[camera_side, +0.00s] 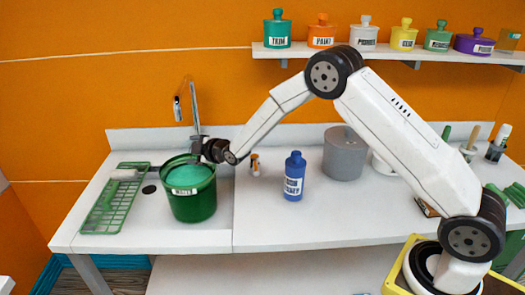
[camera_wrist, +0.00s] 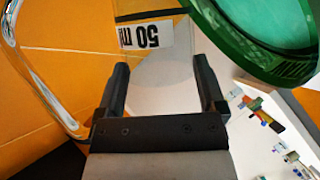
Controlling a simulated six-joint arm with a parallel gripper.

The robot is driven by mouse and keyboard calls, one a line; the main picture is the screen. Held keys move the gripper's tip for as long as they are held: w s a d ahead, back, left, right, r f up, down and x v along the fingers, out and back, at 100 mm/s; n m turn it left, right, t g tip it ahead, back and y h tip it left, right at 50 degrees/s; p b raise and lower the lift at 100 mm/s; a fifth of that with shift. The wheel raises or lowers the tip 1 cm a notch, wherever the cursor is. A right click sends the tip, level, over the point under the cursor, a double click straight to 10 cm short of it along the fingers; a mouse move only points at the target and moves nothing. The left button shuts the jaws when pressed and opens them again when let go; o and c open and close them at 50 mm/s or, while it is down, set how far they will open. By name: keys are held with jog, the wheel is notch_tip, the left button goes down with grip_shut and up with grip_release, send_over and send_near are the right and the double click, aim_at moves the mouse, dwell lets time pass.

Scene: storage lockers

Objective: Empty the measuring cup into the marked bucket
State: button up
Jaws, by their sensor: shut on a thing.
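My gripper (camera_side: 201,148) is at the far rim of a green bucket (camera_side: 193,207). The bucket stands on the left part of the counter, with a white label on its front and a teal surface inside. Its rim also shows at the upper right of the wrist view (camera_wrist: 262,75). In the wrist view, my gripper (camera_wrist: 163,82) is shut on the measuring cup (camera_wrist: 146,35), which carries a "50 ml" label. The cup is hard to make out in the side view. Its contents and exact tilt cannot be told.
A tap (camera_side: 195,110) rises behind the bucket. A green rack (camera_side: 112,205) lies to its left. A blue bottle (camera_side: 294,178) and a grey bucket (camera_side: 343,155) stand to the right. Labelled pots line the wall shelf (camera_side: 390,54). The front middle counter is clear.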

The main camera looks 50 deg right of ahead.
aim_at(192, 141)
jog(key=shift+d+f+m+g+y, duration=0.2)
jog(key=shift+m+g+y, duration=0.1)
jog(key=shift+m+y, duration=0.1)
jog(key=shift+w+d+r+m+y, duration=0.2)
jog(key=shift+d+r+m+y, duration=0.1)
jog(key=shift+d+r+m, duration=0.25)
jog(key=shift+w+d+r+m+g+y, duration=0.3)
jog(key=shift+d+r+m, duration=0.25)
jog(key=shift+d+r, duration=0.1)
jog(key=shift+w+d+f+m+y, duration=0.15)
jog(key=shift+d+m+y, duration=0.15)
jog(key=shift+d, duration=0.15)
jog(key=shift+w+d+f+m+y, duration=0.1)
jog(key=shift+w+d+m+y, duration=0.1)
jog(key=shift+d+m, duration=0.15)
jog(key=shift+w+d+r+m+g+y, duration=0.2)
jog(key=shift+d+r+m, duration=0.1)
jog(key=shift+d, duration=0.2)
jog(key=shift+w+d+r+m+g+y, duration=0.1)
jog(key=shift+d+r+m+y, duration=0.15)
jog(key=shift+d, duration=0.2)
jog(key=shift+w+d+f+m+g+y, duration=0.15)
jog(key=shift+d+f+m+y, duration=0.1)
jog(key=shift+d+m, duration=0.15)
jog(key=shift+w+d+f+m+g+y, duration=0.1)
jog(key=shift+w+d+m+g+y, duration=0.15)
jog(key=shift+d, duration=0.2)
jog(key=shift+s, duration=0.1)
jog(key=shift+r, duration=0.1)
